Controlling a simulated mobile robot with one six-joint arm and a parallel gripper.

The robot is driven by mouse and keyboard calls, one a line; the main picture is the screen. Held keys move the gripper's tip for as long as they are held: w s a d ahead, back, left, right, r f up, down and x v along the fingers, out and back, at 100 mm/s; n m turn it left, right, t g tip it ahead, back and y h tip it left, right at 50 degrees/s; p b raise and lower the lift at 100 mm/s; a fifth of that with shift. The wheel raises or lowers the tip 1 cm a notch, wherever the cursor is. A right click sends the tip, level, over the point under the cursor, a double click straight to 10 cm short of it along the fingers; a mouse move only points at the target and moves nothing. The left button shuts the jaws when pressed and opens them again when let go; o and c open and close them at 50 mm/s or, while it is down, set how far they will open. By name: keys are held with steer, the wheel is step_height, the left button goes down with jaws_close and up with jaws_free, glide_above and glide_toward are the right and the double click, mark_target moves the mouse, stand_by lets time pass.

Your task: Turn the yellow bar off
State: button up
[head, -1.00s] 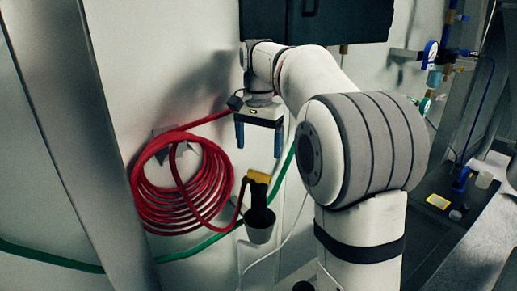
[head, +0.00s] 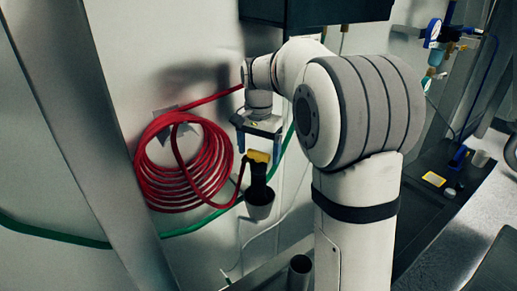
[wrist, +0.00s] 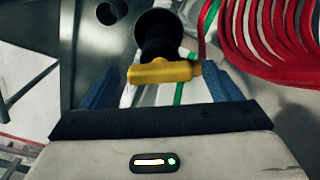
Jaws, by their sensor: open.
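The yellow bar (head: 259,156) sits on top of a black fitting (head: 258,173) that stands in a grey cup-shaped holder (head: 260,204) by the wall. My gripper (head: 258,149) points down just above the bar, with its blue fingers apart. In the wrist view the yellow bar (wrist: 160,72) lies crosswise between the two blue fingers, nearer the right one. No contact with the bar is visible. The open gripper also shows in the wrist view (wrist: 163,85). In the head view part of the far finger side is hard to make out.
A coiled red hose (head: 183,165) hangs on the wall to the left, close to my gripper. A green hose (head: 200,226) runs behind. A dark box (head: 310,10) is above my arm. Gauges and blue pipes (head: 433,35) are at the upper right.

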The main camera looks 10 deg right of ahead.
steer(key=shift+c, duration=0.4)
steer(key=c, duration=0.9)
steer(key=shift+n, duration=0.3)
steer(key=n, duration=0.6)
steer(key=shift+p, duration=0.35)
steer(key=n, duration=0.3)
steer(key=shift+n, duration=2.3)
